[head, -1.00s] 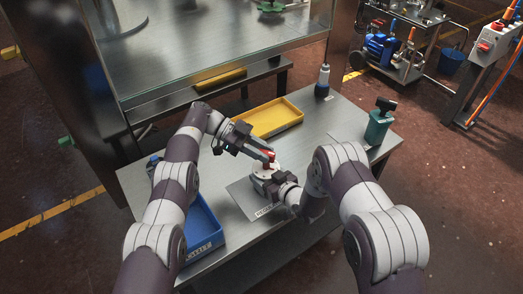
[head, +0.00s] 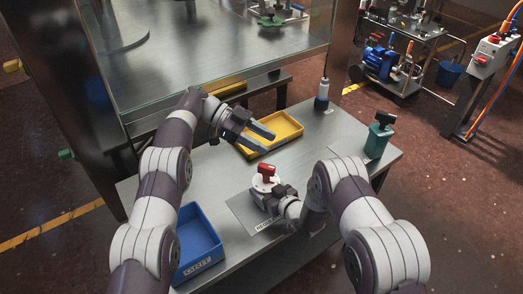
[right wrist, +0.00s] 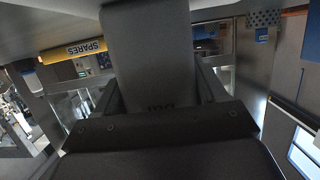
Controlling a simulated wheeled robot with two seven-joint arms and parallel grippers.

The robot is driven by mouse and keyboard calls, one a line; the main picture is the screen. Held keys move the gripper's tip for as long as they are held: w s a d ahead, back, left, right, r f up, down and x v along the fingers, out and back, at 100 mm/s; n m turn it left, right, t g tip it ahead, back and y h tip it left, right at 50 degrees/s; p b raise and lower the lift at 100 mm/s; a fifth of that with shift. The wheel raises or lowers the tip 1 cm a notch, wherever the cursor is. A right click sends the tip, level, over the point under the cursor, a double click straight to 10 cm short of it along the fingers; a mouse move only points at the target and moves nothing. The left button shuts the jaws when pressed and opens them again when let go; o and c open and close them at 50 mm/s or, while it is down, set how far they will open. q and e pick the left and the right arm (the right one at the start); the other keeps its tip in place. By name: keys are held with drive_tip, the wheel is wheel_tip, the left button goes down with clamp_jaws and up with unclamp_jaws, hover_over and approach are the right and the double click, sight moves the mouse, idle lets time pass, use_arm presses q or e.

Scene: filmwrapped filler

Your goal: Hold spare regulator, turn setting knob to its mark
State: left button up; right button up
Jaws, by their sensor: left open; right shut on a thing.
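The spare regulator has a pale round body (head: 263,184) with a red knob (head: 266,171) on top. It sits over the grey labelled mat (head: 243,212) on the table; whether it touches the mat is unclear. My right gripper (head: 274,194) is shut on the regulator's body from the right and partly hides it. My left gripper (head: 268,141) is open and empty above the near part of the yellow tray, up and away from the knob. The knob's mark is too small to make out. Dark grey parts fill the middle of the right wrist view.
The yellow tray (head: 290,128) lies at the back of the table; its SPARES label (right wrist: 87,47) shows in the right wrist view. A blue bin (head: 201,266) stands front left. A white-and-dark bottle (head: 322,92) and a green device (head: 378,140) stand at the right.

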use_arm(q)
drive_tip(key=o, duration=0.6)
drive_tip(key=shift+s+d+r, duration=0.15)
drive_tip(key=shift+d, duration=0.15)
drive_tip(key=s+d+r+g+h, duration=0.1)
drive_tip(key=s+d+r+h, duration=0.15)
drive_tip(key=d+h, duration=0.25)
drive_tip(key=n+t+y, duration=1.1)
drive_tip(key=n+t, duration=0.7)
drive_tip(key=t, duration=0.4)
approach(265, 172)
drive_tip(key=shift+t+y, duration=0.3)
drive_tip(key=x, duration=1)
drive_tip(key=shift+w+d, duration=0.15)
drive_tip(key=shift+d, duration=0.2)
drive_tip(key=shift+w+d, duration=0.1)
drive_tip(key=shift+w, duration=0.2)
drive_tip(key=shift+c, duration=0.4)
